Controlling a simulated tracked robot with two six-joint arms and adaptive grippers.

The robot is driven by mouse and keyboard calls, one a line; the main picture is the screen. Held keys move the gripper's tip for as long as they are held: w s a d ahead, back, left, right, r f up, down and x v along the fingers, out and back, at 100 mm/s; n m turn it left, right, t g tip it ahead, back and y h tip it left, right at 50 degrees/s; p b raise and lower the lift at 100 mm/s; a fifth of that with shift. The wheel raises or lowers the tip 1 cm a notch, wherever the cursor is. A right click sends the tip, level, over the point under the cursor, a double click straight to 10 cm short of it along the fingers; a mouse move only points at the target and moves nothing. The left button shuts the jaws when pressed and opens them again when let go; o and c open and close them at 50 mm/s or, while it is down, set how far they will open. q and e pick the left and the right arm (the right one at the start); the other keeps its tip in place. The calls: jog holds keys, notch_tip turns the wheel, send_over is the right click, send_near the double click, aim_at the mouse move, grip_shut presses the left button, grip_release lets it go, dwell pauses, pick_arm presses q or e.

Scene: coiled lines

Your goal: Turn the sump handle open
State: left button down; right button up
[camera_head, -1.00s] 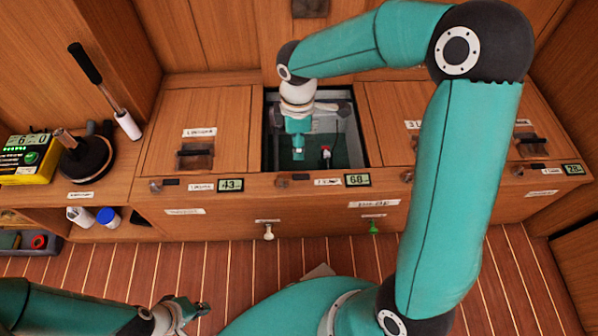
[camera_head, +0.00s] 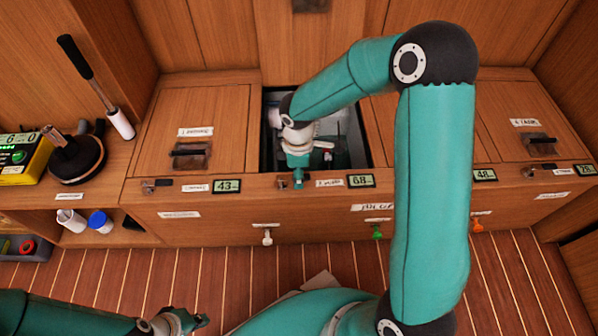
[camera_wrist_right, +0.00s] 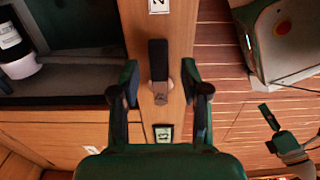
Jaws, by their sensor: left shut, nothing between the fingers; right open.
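In the right wrist view a dark flat handle (camera_wrist_right: 158,60) stands on the wooden ledge of the locker front. A label starting with "2" is beside it; the rest of the word cannot be read. My right gripper (camera_wrist_right: 160,90) is open, with one finger on each side of the handle's line and gaps to both. In the head view the right gripper (camera_head: 298,181) points down at this ledge and hides the handle. My left gripper (camera_head: 200,320) is shut and empty, low at the picture's bottom left, far from the lockers.
An open compartment (camera_head: 354,126) lies behind the right gripper. Displays (camera_head: 227,186) and similar latches line the ledge. White (camera_head: 267,236), green (camera_head: 376,232) and orange (camera_head: 477,225) pulls are on the front below. A yellow meter (camera_head: 22,157) stands on the left shelf.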

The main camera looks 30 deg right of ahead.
grip_shut()
jog(key=shift+d, duration=0.15)
jog(key=shift+a, duration=0.2)
